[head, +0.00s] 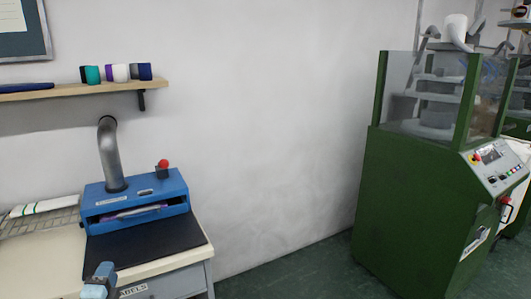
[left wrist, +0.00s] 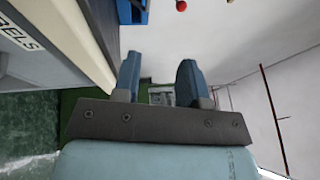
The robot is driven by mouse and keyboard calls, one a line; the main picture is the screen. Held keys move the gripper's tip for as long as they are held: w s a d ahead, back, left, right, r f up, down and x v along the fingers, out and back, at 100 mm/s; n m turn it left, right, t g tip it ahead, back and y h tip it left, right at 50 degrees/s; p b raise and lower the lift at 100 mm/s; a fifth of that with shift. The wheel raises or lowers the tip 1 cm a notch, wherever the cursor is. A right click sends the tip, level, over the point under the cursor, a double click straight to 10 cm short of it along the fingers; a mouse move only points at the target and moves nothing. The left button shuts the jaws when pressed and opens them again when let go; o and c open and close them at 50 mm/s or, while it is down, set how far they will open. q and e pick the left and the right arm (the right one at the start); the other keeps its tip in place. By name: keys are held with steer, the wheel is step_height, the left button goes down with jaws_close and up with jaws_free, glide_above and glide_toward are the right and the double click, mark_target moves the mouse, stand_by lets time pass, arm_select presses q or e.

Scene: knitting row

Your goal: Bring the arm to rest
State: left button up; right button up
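My left gripper (head: 98,283) shows at the bottom left of the head view, in front of the bench's front edge. In the left wrist view its two blue fingers (left wrist: 158,78) stand apart with nothing between them, so it is open and empty. The pale bench (head: 40,265) with a label reading "LABELS" on its front is beside the gripper; it also shows at the upper left of the left wrist view (left wrist: 65,35). My right gripper is in neither view.
A blue box (head: 180,188) with a grey pipe and red knob stands on the bench behind a black mat (head: 150,245). A wall shelf (head: 60,92) holds several coloured rolls. A green machine (head: 405,215) stands at right. Floor between bench and machine is clear.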

arm_select(q)
steer(key=s+d+f+n+g+h, duration=0.35)
steer(key=s+d+f+n, duration=0.35)
steer(key=s+d+f, duration=0.55)
steer(key=s+d+f+n+g+h, duration=0.1)
steer(key=s+d+f+n+g, duration=0.2)
steer(key=s+d, duration=0.5)
steer(key=s+d+f+n+g+h, duration=0.25)
steer(key=s+d+n, duration=0.3)
steer(key=s, duration=0.55)
step_height(320, 180, up, 15)
steer(key=m+p, duration=0.1)
steer(key=p, duration=1.5)
steer(key=shift+s+f+y, duration=0.15)
steer(key=shift+y, duration=0.15)
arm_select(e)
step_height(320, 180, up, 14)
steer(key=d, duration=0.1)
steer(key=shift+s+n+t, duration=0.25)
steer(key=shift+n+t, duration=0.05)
arm_select(q)
steer(key=shift+a, duration=0.1)
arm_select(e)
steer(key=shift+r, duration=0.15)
